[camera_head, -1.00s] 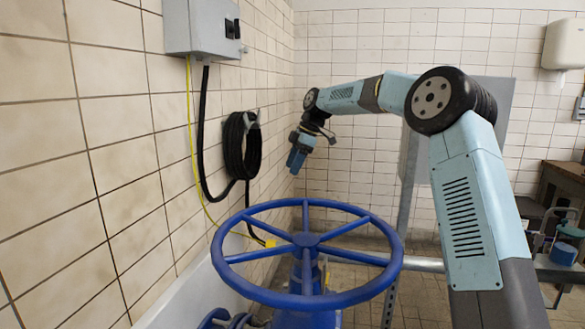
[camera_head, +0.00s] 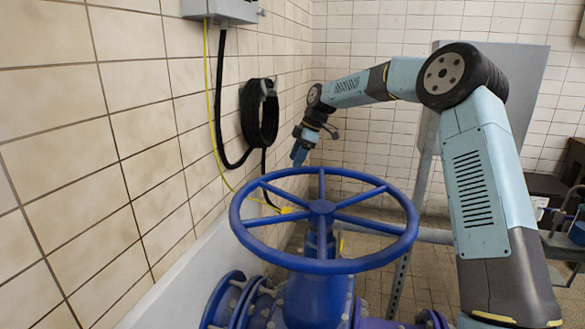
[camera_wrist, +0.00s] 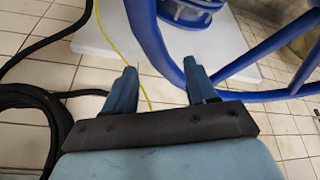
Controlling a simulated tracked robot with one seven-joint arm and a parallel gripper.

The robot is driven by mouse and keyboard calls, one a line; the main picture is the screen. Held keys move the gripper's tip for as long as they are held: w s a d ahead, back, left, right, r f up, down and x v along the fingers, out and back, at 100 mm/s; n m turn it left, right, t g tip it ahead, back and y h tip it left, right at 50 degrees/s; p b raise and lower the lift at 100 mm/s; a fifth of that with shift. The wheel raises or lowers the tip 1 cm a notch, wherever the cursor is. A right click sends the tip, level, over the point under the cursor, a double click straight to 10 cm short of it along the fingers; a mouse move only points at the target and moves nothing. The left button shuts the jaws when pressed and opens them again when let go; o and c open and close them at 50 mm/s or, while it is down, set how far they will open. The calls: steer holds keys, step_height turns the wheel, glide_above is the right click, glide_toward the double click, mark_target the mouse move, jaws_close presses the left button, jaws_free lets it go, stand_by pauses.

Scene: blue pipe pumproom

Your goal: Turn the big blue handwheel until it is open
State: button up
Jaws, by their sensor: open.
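The big blue handwheel (camera_head: 322,262) lies nearly flat on top of a blue valve body (camera_head: 318,298) in the head view. It has several spokes and a round hub. My gripper (camera_head: 298,156) is above and behind the wheel's far left rim, pointing down. In the wrist view my gripper (camera_wrist: 158,86) has its two blue fingers apart with nothing between them.
A tiled wall (camera_head: 60,150) runs along the left, with a coiled black hose (camera_head: 259,112), a grey box (camera_head: 222,10) and a yellow cable (camera_head: 213,120). A white ledge (camera_head: 190,270) is beside the valve. A grey panel (camera_head: 520,75) stands behind my arm.

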steer(key=shift+x, duration=2.15)
steer(key=shift+c, duration=0.5)
steer(key=shift+r, duration=0.1)
jaws_close()
